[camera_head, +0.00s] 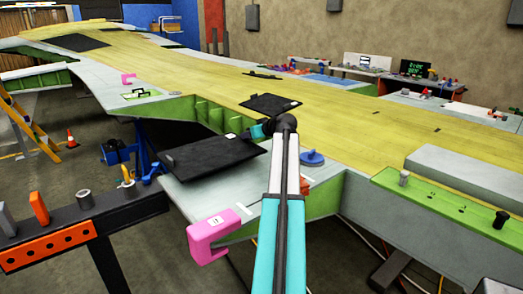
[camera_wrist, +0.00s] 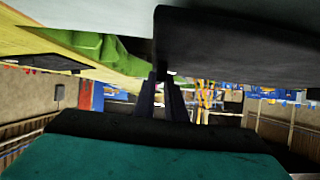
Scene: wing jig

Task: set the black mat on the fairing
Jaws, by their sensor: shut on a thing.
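A flat black mat (camera_head: 205,156) is at the wing's near edge in the head view, over the light grey panel that may be the fairing (camera_head: 195,194). My gripper (camera_head: 250,133) is shut on the mat's far right edge, by a small white label. In the wrist view the mat (camera_wrist: 240,48) fills the upper right, and the gripper fingers (camera_wrist: 161,96) meet its edge. The mat looks slightly tilted; I cannot tell whether it touches the panel. It hides part of the panel.
A pink clamp (camera_head: 212,236) grips the panel's front edge. A blue round knob (camera_head: 312,158) stands right of my arm. Another black mat (camera_head: 270,105) lies on the yellow wing skin behind the gripper. An orange-fronted black bench (camera_head: 110,222) stands at left.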

